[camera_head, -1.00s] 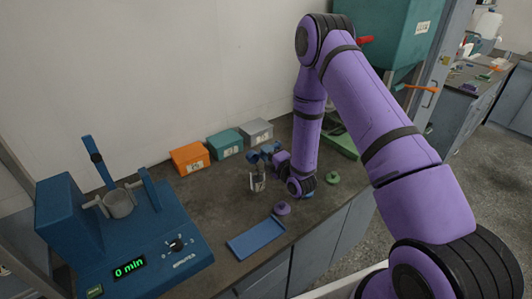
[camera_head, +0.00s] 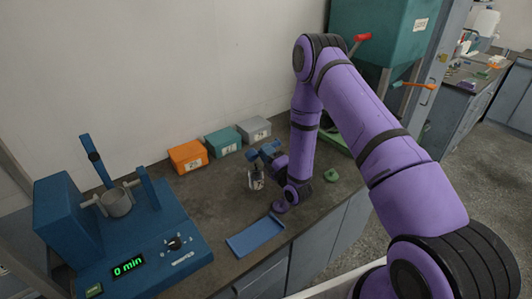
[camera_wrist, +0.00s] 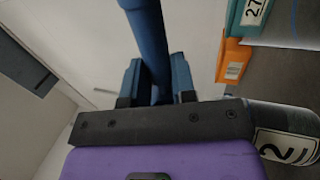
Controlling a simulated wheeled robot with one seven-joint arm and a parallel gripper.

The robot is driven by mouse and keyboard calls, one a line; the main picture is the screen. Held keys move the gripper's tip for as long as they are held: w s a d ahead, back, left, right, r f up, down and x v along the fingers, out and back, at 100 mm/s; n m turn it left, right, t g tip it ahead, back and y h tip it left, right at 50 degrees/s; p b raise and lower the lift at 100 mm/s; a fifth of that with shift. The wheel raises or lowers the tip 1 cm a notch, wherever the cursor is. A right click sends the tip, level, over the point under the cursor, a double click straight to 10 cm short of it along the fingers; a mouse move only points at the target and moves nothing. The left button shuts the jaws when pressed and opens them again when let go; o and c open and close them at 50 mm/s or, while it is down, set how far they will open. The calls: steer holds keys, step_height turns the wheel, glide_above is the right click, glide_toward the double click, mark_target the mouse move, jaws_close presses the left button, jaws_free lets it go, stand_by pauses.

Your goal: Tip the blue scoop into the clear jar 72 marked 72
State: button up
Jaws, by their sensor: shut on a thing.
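My gripper (camera_wrist: 156,82) is shut on the blue scoop, whose handle (camera_wrist: 148,38) stands between the two blue fingers in the wrist view. The scoop's bowl is not clear in either view. In the head view my gripper (camera_head: 268,154) is over the bench, just behind and above the clear jar. The clear jar (camera_head: 256,182) stands upright on the bench. In the wrist view the jar (camera_wrist: 262,112) lies at the lower right, with a white label on which only a "2" shows; the gripper body hides part of it.
Orange (camera_head: 188,157), teal (camera_head: 223,142) and grey (camera_head: 254,129) boxes stand along the wall. A blue tray (camera_head: 256,236) lies at the front edge. A purple lid (camera_head: 279,207) and a green one (camera_head: 331,175) lie near my wrist. The blue shaker (camera_head: 150,240) is at left.

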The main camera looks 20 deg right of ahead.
steer(key=shift+w+a+r+g, duration=0.15)
steer(key=shift+r+g, duration=0.25)
steer(key=shift+g, duration=0.4)
steer(key=shift+w+g+h, duration=0.15)
steer(key=shift+g+h, duration=0.45)
steer(key=shift+g, duration=0.5)
steer(key=shift+w+a+r+g, duration=0.1)
steer(key=shift+w+r+g, duration=0.1)
steer(key=shift+r+g, duration=0.45)
steer(key=shift+w+r+g+h, duration=0.15)
steer(key=shift+g+h, duration=0.55)
steer(key=shift+g, duration=0.85)
